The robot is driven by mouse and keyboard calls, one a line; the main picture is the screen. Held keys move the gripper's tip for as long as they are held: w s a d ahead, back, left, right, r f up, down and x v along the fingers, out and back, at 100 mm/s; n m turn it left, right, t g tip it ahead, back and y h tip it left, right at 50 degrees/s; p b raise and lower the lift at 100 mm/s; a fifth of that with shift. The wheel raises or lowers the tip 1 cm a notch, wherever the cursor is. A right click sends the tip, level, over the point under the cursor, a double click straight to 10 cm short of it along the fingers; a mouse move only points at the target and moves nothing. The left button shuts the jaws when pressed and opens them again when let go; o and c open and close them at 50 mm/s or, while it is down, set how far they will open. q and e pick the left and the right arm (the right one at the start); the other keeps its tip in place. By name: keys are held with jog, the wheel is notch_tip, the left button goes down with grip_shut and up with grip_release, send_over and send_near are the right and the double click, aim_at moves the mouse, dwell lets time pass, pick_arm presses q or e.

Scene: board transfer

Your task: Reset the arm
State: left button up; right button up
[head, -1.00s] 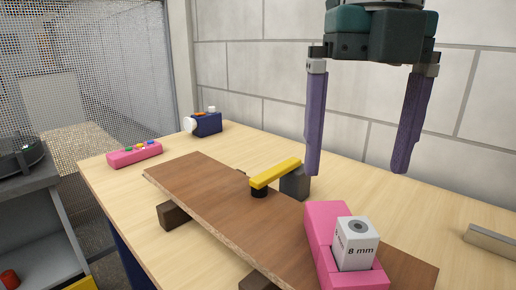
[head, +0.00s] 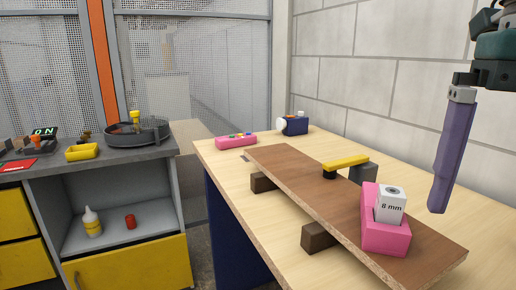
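My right gripper (head: 453,150) is at the right edge of the head view, raised above the table. One purple finger hangs down with nothing beside it; the other finger is outside the picture. It appears open and holds nothing that I can see. The brown board (head: 290,190) lies on dark blocks on the wooden table (head: 225,160), below and left of the gripper. A pink holder (head: 385,236) with a white block marked 8 mm (head: 391,206) stands on the board's near part. My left gripper is not in view.
A yellow-armed clamp (head: 345,161) is at the board's far edge. A pink button box (head: 236,140) and a blue device (head: 294,125) stand at the table's back. A grey cabinet (head: 130,158) with a round tray (head: 138,133) is at left, with a floor gap between.

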jog(key=s+a+f+m+t+y+p, duration=0.1)
jog(key=s+a+f+m+y+p, duration=0.1)
jog(key=s+a+f+m+p, duration=0.3)
jog(key=a+m+t+y+p, duration=0.1)
jog(key=a+m+p, duration=0.1)
jog(key=a+m, duration=0.45)
jog(key=s+d+m+t+h+p, duration=0.25)
jog(key=s+d+m+p, duration=0.45)
jog(key=m, duration=1.1)
pick_arm(q)
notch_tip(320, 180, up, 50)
jog(key=p, duration=3.6)
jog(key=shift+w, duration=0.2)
pick_arm(e)
notch_tip(320, 180, up, 37)
jog(key=s+d, duration=0.1)
jog(key=s, duration=0.1)
jog(key=shift+s+d+g, duration=0.25)
jog(key=shift+s+g, duration=0.1)
jog(key=shift+g, duration=0.1)
